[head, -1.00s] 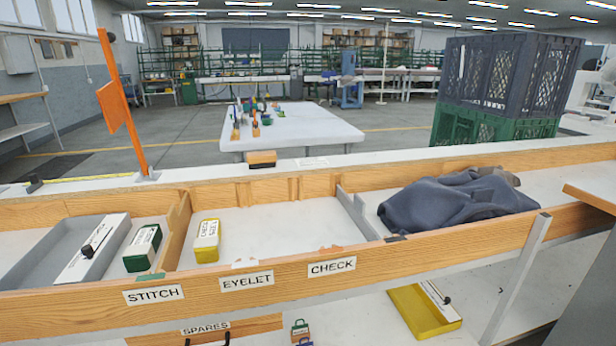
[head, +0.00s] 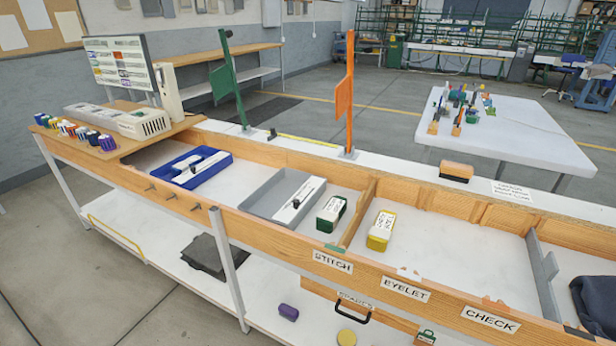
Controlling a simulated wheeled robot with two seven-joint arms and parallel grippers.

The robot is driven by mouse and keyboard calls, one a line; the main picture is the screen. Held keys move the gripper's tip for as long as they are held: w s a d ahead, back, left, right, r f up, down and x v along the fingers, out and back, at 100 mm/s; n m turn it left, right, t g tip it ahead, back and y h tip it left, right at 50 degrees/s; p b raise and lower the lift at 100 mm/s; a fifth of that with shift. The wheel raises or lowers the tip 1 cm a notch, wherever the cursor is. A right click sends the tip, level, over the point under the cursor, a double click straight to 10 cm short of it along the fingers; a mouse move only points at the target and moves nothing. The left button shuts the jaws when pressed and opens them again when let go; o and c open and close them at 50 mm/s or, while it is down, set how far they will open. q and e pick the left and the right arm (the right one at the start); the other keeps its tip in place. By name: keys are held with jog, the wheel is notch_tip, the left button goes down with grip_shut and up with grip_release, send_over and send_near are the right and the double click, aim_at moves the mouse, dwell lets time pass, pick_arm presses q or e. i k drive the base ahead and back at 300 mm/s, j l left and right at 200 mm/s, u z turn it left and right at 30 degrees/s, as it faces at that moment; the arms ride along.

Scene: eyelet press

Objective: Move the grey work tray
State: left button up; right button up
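The grey work tray (head: 252,203) lies in the STITCH section of the long wooden-sided bench, left of the green box. A white bar with a black knob (head: 299,199) lies in it along its right side. A blue tray (head: 217,174) with white pieces sits in the same section, further left and apart from the grey tray. Neither of my grippers shows in the head view.
A green box (head: 331,213) stands between the grey tray and a wooden divider (head: 360,212). A yellow box (head: 381,230) is just past the divider. An orange flag post (head: 344,95) and a green flag post (head: 226,85) rise behind the bench. Bare bench shows between the trays.

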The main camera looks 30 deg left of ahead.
aim_at(272, 203)
jog(key=k+u, duration=0.15)
jog(key=u, duration=1.1)
jog(key=i+l+u, duration=0.1)
jog(key=i, duration=0.9)
